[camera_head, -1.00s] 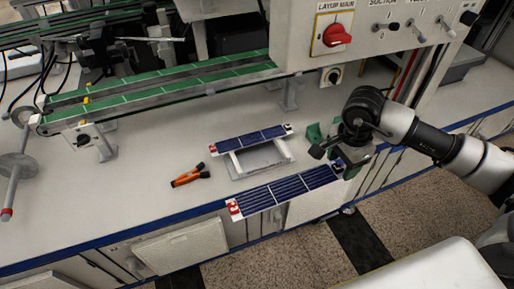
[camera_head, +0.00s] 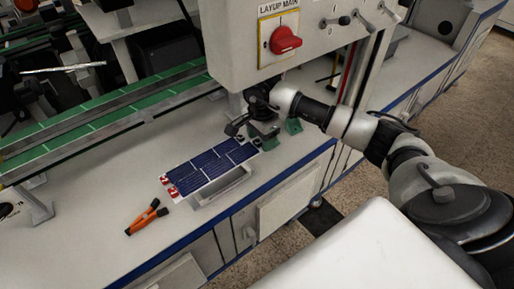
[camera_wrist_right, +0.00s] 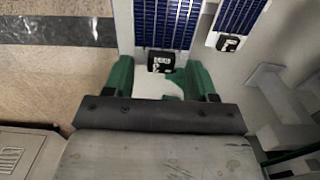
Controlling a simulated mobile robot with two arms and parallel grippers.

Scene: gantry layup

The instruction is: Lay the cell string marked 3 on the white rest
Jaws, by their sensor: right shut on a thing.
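Two blue cell strings with red-and-white end tags lie side by side in the head view. My right gripper (camera_head: 257,138) is shut on the right end of the front string (camera_head: 215,173). In the wrist view, its green fingers (camera_wrist_right: 162,82) are at the black-marked end of this held string (camera_wrist_right: 166,22). The other string (camera_head: 205,160) lies just behind it over the white rest (camera_head: 228,190). The held string is over the rest's front part; I cannot tell whether it touches. The tag digits are too small to read. My left gripper is not in view.
Orange-handled pliers (camera_head: 146,217) lie on the bench left of the rest. A green-topped conveyor rail (camera_head: 110,117) runs behind. The control box with a red switch (camera_head: 286,40) hangs close above my right gripper. The bench's front edge is near the rest.

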